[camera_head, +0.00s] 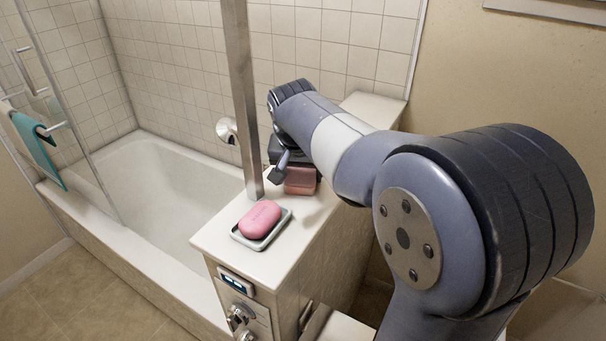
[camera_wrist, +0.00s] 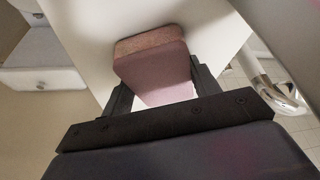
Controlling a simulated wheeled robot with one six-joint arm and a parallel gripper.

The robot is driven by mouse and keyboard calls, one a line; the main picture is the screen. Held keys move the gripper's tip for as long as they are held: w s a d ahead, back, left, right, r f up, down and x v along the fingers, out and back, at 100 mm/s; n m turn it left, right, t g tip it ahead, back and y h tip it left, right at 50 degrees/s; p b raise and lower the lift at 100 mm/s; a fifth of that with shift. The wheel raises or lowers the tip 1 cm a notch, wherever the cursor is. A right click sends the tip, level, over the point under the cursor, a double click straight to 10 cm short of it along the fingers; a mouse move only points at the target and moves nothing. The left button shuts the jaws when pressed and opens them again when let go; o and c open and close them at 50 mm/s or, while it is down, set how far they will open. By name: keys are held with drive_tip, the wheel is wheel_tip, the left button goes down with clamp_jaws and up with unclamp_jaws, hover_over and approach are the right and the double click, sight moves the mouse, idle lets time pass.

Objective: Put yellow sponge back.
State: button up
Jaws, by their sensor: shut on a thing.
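My gripper (camera_head: 284,171) is over the white ledge (camera_head: 225,246) at the end of the bathtub, just right of the metal post. In the wrist view my gripper (camera_wrist: 163,88) is shut on a dull pink block (camera_wrist: 150,68) with a rough, sponge-like brownish end face. The same block (camera_head: 300,181) shows in the head view below the wrist, partly covered by the gripper. It looks pink, not yellow; no yellow sponge shows. I cannot tell whether the block touches the ledge or hangs just above it.
A pink soap bar (camera_head: 260,218) lies in a grey-green dish (camera_head: 283,222) near the ledge's front. A metal post (camera_head: 241,95) rises from the ledge close to my gripper. The bathtub (camera_head: 165,190) lies left; a teal towel (camera_head: 38,150) hangs at far left.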

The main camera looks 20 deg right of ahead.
drive_tip(key=shift+s, duration=0.1)
drive_tip(key=o, duration=1)
drive_tip(key=shift+o, duration=0.2)
drive_tip(key=v, duration=1.2)
